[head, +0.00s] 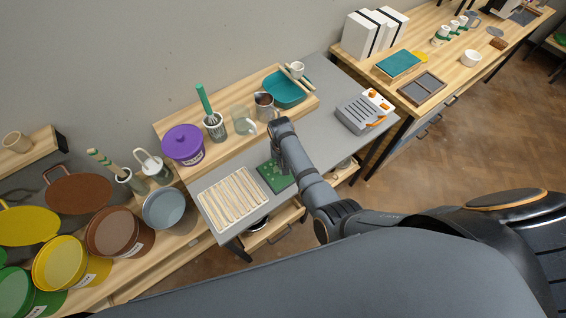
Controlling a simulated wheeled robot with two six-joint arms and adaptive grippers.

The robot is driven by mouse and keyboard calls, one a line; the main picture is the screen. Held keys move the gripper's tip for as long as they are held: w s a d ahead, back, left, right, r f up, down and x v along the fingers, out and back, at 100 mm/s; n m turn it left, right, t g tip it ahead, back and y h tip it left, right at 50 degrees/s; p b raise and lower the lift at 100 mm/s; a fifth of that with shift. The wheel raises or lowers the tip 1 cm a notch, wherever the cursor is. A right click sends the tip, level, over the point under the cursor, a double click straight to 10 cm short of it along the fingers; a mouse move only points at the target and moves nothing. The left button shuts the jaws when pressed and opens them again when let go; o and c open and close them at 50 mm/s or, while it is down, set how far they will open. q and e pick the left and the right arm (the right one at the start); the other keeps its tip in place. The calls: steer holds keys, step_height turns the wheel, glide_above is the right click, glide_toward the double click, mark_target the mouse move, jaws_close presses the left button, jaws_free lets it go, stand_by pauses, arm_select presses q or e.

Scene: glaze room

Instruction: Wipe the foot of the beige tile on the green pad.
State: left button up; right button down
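The green pad (275,177) lies on the grey table top, beside a pale slatted rack. An arm of mine comes in from the right and its wrist is over the far side of the pad, covering part of it. The fingers of my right gripper are hidden behind the wrist, so I cannot tell whether they hold anything. I cannot make out the beige tile. My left gripper is not in view.
The slatted rack (233,198) is left of the pad. Behind stand a purple tub (183,145), a glass jug (242,120), a metal pitcher (265,108) and a teal basin (288,90). A grey device (358,116) is right; grey table between is clear.

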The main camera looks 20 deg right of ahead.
steer(key=shift+y, duration=0.3)
steer(key=a, duration=0.2)
steer(key=s+a, duration=0.1)
steer(key=shift+s+a+f, duration=0.15)
steer(key=shift+a+f, duration=0.05)
steer(key=shift+a, duration=0.2)
steer(key=shift+w+d, duration=0.25)
steer(key=shift+d, duration=0.75)
steer(key=shift+w+d+r, duration=0.1)
steer(key=shift+w+r, duration=0.05)
steer(key=shift+w, duration=0.05)
steer(key=shift+w+d, duration=0.1)
steer(key=shift+w, duration=0.05)
steer(key=shift+w+d+r, duration=0.1)
steer(key=shift+w+d, duration=0.15)
steer(key=shift+d, duration=0.4)
steer(key=shift+w+d, duration=0.2)
steer(key=shift+d, duration=0.45)
steer(key=shift+a+p, duration=0.15)
steer(key=shift+p, duration=0.15)
steer(key=shift+s+a+p, duration=0.15)
steer(key=shift+s+a, duration=0.1)
steer(key=shift+a, duration=0.3)
steer(key=shift+s+a+p, duration=0.15)
steer(key=shift+s+a, duration=0.05)
steer(key=shift+a, duration=0.3)
steer(key=shift+a, duration=0.1)
